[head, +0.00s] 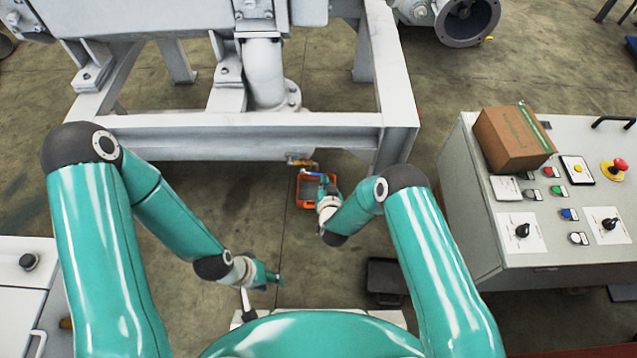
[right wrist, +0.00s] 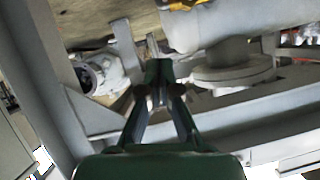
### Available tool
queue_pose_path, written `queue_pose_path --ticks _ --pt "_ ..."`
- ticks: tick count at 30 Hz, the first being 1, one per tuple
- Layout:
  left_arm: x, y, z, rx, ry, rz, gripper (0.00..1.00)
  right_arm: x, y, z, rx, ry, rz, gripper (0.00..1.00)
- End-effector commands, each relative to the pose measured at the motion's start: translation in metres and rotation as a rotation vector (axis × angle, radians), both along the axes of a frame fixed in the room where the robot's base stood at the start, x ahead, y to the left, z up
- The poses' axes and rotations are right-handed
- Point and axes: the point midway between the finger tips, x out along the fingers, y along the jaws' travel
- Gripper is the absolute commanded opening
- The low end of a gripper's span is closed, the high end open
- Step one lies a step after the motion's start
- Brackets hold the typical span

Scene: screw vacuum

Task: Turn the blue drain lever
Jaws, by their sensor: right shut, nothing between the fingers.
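The blue drain lever (head: 311,173) shows in the head view as a small blue strip beside a brass-coloured valve (head: 299,162), under the front beam of the grey frame. My right gripper (head: 325,181) is just right of the lever and low, close to it; I cannot tell whether they touch. In the right wrist view the right gripper (right wrist: 160,68) has its fingers together with nothing between them. The lever cannot be made out there. My left gripper (head: 277,280) is low and nearer to me, away from the lever, too small to tell open or shut.
An orange container (head: 303,205) sits on the floor below the valve. The grey frame (head: 240,135) spans above and behind it. A control cabinet (head: 490,235) with a cardboard box (head: 512,138) stands on the right. Floor between my arms is mostly clear.

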Motion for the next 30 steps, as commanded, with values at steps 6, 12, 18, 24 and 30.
queue_pose_path --ticks 6,12,18,24,30 --pt "0.0 0.0 -0.012 0.0 -0.001 0.0 0.4 0.016 0.003 -0.01 -0.001 -0.019 -0.005 0.0" --pt "0.0 0.0 -0.03 0.0 -0.001 0.0 0.4 0.047 0.006 -0.027 0.0 -0.019 -0.005 0.0" --pt "0.0 0.0 -0.05 0.0 0.0 0.0 0.4 0.081 0.01 -0.044 -0.001 -0.018 -0.005 0.0" --pt "0.0 0.0 -0.065 0.0 0.0 0.0 0.4 0.088 0.016 -0.066 -0.001 -0.012 -0.001 0.0" --pt "0.0 0.0 -0.071 0.0 0.0 0.0 0.4 0.085 0.02 -0.08 -0.002 -0.014 -0.002 0.0"
